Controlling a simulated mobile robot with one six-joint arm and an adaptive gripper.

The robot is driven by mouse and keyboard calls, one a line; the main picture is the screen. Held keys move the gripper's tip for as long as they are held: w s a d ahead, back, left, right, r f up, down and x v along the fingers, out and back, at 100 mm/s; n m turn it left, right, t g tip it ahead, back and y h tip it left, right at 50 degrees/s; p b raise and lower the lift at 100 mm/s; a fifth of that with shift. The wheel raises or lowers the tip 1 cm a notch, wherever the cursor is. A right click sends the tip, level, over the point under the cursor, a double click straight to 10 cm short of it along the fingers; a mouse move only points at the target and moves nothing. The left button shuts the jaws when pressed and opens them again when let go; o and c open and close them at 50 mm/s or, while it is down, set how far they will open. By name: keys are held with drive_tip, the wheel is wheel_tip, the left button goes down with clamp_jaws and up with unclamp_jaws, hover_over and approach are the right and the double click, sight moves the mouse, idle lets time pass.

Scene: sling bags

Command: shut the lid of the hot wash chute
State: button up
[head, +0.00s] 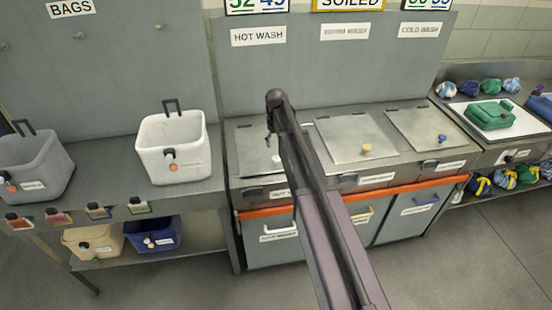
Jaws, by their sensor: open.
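The hot wash chute lid (251,150) is the left of the three grey lids on the counter, below the "HOT WASH" sign (258,36). It looks about flat, with a pale knob (276,160) near its front edge. I cannot tell whether it is fully down, since my arm crosses in front of its right part. My gripper (269,136) is small and dark at the far end of the arm, over the back of this lid. It is open and appears empty. I cannot tell its height above the lid.
The middle lid (342,137), with a yellow knob, and the cold wash lid (424,129), with a blue knob, lie flat to the right. A white bin (172,150) stands on the left counter. A tray (492,124) with a green bag is at the far right.

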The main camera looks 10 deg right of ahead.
sight(276, 158)
drive_tip(key=shift+f+b, duration=3)
drive_tip(key=shift+f, duration=0.3)
clamp_jaws()
drive_tip(key=c, duration=1.2)
unclamp_jaws()
drive_tip(key=o, duration=1.2)
drive_tip(key=shift+r, duration=0.15)
